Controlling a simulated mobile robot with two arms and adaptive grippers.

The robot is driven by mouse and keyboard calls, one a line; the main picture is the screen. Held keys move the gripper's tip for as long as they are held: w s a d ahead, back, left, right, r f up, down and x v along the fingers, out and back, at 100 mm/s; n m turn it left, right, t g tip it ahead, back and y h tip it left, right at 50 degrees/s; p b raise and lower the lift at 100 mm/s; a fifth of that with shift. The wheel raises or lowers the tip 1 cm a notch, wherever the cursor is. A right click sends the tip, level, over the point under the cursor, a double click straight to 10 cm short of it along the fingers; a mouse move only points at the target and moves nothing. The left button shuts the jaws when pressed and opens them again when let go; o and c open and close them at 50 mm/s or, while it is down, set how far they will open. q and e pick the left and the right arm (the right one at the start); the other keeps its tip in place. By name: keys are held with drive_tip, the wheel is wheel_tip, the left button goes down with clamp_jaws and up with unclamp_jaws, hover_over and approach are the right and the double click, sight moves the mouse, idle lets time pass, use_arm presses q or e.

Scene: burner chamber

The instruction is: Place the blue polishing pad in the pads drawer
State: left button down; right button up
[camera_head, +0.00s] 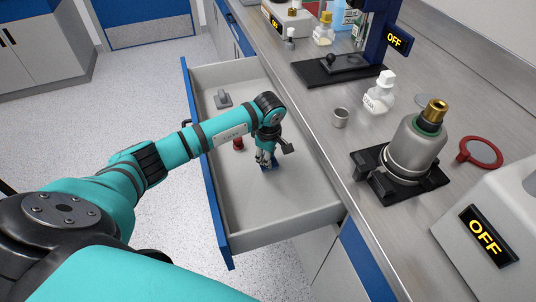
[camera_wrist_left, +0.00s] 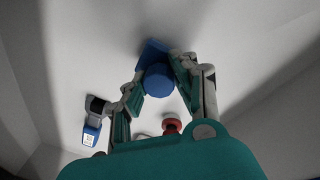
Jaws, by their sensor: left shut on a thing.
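The pads drawer (camera_head: 275,208) is pulled open below the bench, with a blue front and a pale grey inside. My left gripper (camera_head: 266,157) reaches down into it from above. It is shut on the blue polishing pad (camera_head: 270,167), which is mostly hidden by the fingers in the head view. In the left wrist view the pad's round blue knob (camera_wrist_left: 157,80) is between the two fingers, with a flat blue part (camera_wrist_left: 152,48) beyond it. The pad is at or just above the drawer floor; I cannot tell whether it touches. My right gripper is not in view.
In the drawer are a grey-handled pad (camera_head: 223,99) and a red-knobbed object (camera_head: 238,144). The near end of the drawer floor is clear. The bench holds a grey burner device (camera_head: 414,148), a small cup (camera_head: 340,118) and a white bottle (camera_head: 380,95).

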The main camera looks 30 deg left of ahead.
use_arm(q)
drive_tip(key=shift+f, duration=0.1)
drive_tip(key=c, duration=1)
unclamp_jaws()
drive_tip(key=shift+c, duration=0.2)
wheel_tip(320, 180, up, 12)
drive_tip(key=s+d, duration=0.1)
drive_tip(key=shift+s+b, duration=0.25)
drive_tip(key=shift+b, duration=0.05)
